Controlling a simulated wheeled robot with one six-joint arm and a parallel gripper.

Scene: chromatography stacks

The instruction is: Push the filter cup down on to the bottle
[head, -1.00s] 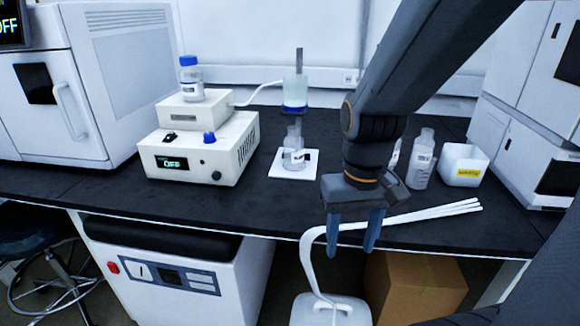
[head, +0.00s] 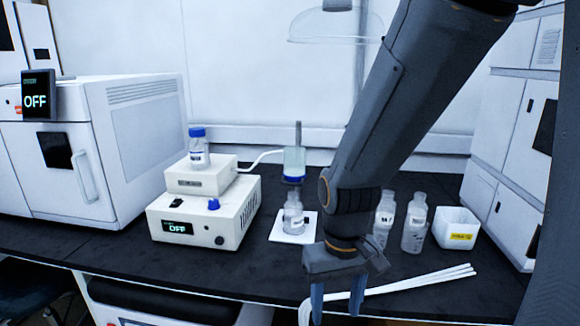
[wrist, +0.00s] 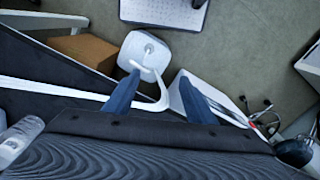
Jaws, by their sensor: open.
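The filter cup (head: 294,160) is a clear cup with a blue base, held above the bottle on a stand with an upright rod. The bottle (head: 293,214) is clear glass and stands upright on a white pad (head: 279,232). A gap shows between the cup's base and the bottle's neck. My gripper (head: 337,304) is open and empty, pointing down near the bench's front edge, in front and to the right of the bottle. Neither the cup nor the bottle is identified in that view.
A white pump box (head: 205,215) reading OFF stands left, with a tube to the cup. Two bottles (head: 414,222) and a white bin (head: 456,228) stand right. White strips (head: 420,284) lie at the front. A white jug (wrist: 143,55) and cardboard box (wrist: 84,50) are on the floor.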

